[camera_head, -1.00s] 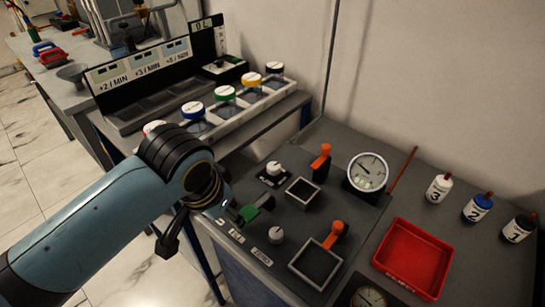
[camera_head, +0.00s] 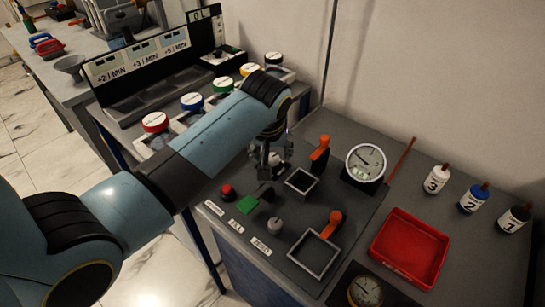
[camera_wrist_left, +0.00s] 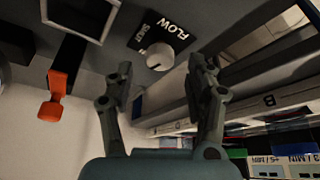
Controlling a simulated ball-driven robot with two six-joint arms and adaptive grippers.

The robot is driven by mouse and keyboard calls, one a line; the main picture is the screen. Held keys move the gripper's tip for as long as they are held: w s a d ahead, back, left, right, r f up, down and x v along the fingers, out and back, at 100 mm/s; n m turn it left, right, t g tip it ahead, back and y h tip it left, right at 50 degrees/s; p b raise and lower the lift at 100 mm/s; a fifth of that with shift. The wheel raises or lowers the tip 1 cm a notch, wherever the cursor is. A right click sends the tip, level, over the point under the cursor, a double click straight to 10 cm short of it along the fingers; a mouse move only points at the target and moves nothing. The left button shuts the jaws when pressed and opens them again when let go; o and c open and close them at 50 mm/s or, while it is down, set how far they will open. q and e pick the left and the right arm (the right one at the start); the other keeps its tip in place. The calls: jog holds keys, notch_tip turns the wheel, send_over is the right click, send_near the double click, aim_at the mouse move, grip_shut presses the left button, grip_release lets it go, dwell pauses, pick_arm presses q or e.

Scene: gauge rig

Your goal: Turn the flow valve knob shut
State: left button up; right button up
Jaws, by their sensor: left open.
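The flow valve knob is a white round knob (camera_wrist_left: 159,56) on a black plate marked FLOW and SHUT in the left wrist view. In the head view, the knob (camera_head: 276,158) is largely hidden by my left gripper (camera_head: 268,168), which points down over it. In the left wrist view my left gripper (camera_wrist_left: 162,80) is open, with one finger on each side of the knob's line of sight. The knob appears beyond the fingertips; I cannot tell whether they touch it. My right gripper is not in view.
Orange-handled levers (camera_head: 320,150) and (camera_head: 333,222), square frames (camera_head: 302,182) and a white gauge (camera_head: 366,163) stand close by. A red button (camera_head: 227,192) and a grey knob (camera_head: 275,226) are nearer. A red tray (camera_head: 410,248) and several bottles (camera_head: 473,199) are on the right.

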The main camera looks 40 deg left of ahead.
aim_at(273, 157)
pick_arm(q)
jog(key=x, duration=0.2)
jog(key=shift+w+f, duration=0.1)
jog(key=shift+f, duration=0.15)
jog(key=shift+w+a+f, duration=0.1)
jog(key=shift+w+f, duration=0.05)
jog(key=shift+f, duration=0.15)
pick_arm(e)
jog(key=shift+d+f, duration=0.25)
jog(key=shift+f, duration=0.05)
pick_arm(q)
jog(key=shift+c, duration=0.4)
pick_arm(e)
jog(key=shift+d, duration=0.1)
